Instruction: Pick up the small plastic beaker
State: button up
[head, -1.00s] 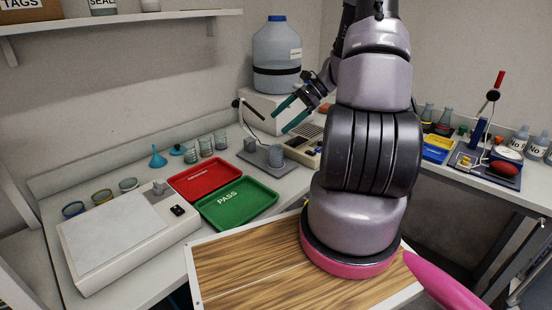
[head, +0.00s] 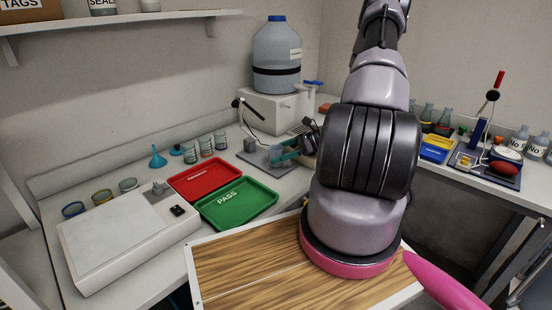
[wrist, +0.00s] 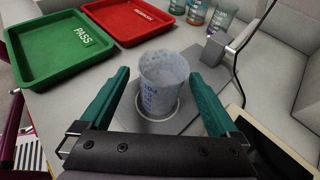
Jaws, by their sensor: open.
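The small plastic beaker (wrist: 162,82) is translucent with blue markings. In the wrist view it stands upright on a round spot of a grey plate (wrist: 190,118). My gripper (wrist: 164,82) is open, with one teal finger on each side of the beaker and a visible gap on both sides. In the head view my gripper (head: 284,157) is low at the grey plate, and the beaker (head: 275,153) shows partly behind the fingers. I cannot tell how far the fingertips reach down beside it.
A green PASS tray (head: 238,204) and a red tray (head: 206,179) lie left of the plate. Several small beakers (head: 206,146) stand behind the trays. A small grey block (wrist: 213,49) rises at the plate's edge. A large carboy (head: 277,58) stands on a white box behind.

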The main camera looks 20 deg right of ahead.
aim_at(266, 165)
jog(key=x, duration=0.5)
jog(key=shift+w+d, duration=0.1)
grip_shut()
jog(key=shift+r, duration=0.1)
